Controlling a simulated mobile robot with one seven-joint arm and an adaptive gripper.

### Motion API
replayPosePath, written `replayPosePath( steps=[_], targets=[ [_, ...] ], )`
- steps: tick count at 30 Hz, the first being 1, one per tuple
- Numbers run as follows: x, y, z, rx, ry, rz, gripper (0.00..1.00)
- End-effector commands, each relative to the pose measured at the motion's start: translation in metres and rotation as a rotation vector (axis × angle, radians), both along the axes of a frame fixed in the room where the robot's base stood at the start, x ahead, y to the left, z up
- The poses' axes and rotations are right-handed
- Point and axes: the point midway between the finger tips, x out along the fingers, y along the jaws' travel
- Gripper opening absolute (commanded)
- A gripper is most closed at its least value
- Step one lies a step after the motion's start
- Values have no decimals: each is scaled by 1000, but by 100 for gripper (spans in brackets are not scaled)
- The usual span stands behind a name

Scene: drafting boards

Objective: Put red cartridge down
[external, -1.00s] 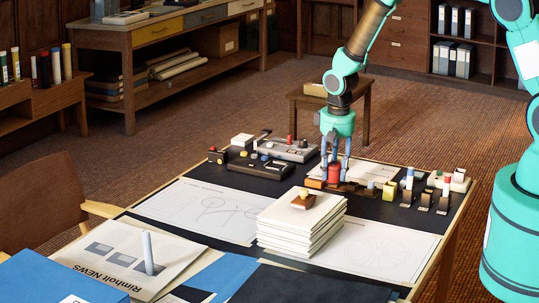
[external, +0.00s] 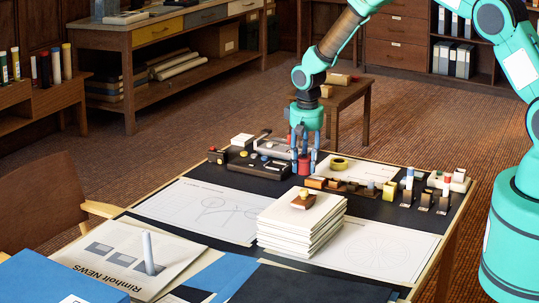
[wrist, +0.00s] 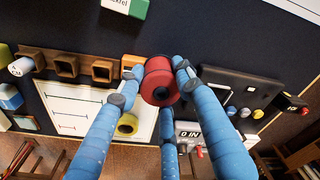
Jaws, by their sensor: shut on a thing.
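The red cartridge (external: 304,164) is a short red spool, held upright between the blue fingers of my gripper (external: 304,155). In the wrist view the red cartridge (wrist: 159,82) sits between the fingertips of my gripper (wrist: 155,80), which are shut around it. It is above the dark mat of the drafting board (external: 268,183), near the back edge. I cannot tell whether its underside touches the mat.
A black device (external: 258,164) and a grey one (external: 272,145) lie close to the left. A yellow ring (external: 339,163) rests on a white sheet behind right. Brown holders (external: 330,185) stand right. A stack of white pads (external: 300,228) stands in front.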

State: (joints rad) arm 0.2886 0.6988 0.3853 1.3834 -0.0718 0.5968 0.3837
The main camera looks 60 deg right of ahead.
Motion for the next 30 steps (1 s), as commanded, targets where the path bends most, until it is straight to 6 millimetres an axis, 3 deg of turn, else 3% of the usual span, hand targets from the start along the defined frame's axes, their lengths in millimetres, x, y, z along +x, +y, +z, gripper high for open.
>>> replayPosePath(
  steps=[3, 10, 23, 30],
  targets=[
    [18, -5, -3, -1, -1, 0, 9],
    [37, -11, -4, -1, -1, 1, 9],
    [40, -12, -5, 0, 0, 0, 9],
    [39, -12, -26, 1, 2, 0, 9]
  ],
)
